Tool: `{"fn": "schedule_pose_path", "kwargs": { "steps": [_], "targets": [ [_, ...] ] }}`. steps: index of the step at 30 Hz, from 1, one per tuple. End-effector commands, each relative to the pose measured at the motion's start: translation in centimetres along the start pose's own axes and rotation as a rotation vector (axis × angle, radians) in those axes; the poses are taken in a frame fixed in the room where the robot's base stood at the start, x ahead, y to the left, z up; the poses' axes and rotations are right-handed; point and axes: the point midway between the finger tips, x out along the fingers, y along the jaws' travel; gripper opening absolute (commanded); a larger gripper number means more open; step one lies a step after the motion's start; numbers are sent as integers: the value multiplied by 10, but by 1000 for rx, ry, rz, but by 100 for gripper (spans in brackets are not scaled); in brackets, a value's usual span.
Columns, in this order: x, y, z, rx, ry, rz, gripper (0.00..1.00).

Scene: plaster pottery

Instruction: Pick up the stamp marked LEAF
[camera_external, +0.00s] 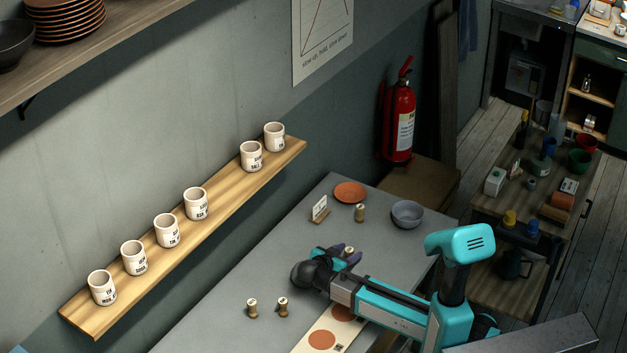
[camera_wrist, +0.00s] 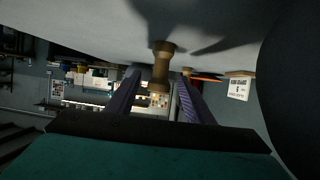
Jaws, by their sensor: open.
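Several small brass-coloured stamps stand on the grey table. One stamp (camera_external: 349,251) is at my gripper (camera_external: 344,254), partly hidden by it. In the wrist view, which is upside down, a stamp (camera_wrist: 160,66) stands between the two purple fingers of my open gripper (camera_wrist: 159,80), with gaps showing on both sides. Another stamp (camera_external: 360,213) is farther back, near the terracotta plate. Two more stamps, a left one (camera_external: 252,308) and a right one (camera_external: 283,307), stand near the front left. I cannot read any mark on the stamps, so I cannot tell which is LEAF.
A small sign card (camera_external: 320,208), a terracotta plate (camera_external: 350,192) and a grey bowl (camera_external: 407,213) are at the table's back. A pale strip with brown discs (camera_external: 309,341) lies in front. A wall shelf (camera_external: 198,238) with several cups runs along the left.

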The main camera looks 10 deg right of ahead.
Motion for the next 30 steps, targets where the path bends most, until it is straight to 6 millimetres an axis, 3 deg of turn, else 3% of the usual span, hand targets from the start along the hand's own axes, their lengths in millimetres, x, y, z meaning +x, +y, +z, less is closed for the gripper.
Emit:
{"fn": "schedule_pose_path", "kwargs": {
  "steps": [12,30],
  "targets": [
    [43,2,-3,-1,0,2,48],
    [46,1,-3,0,0,0,48]
  ]
}}
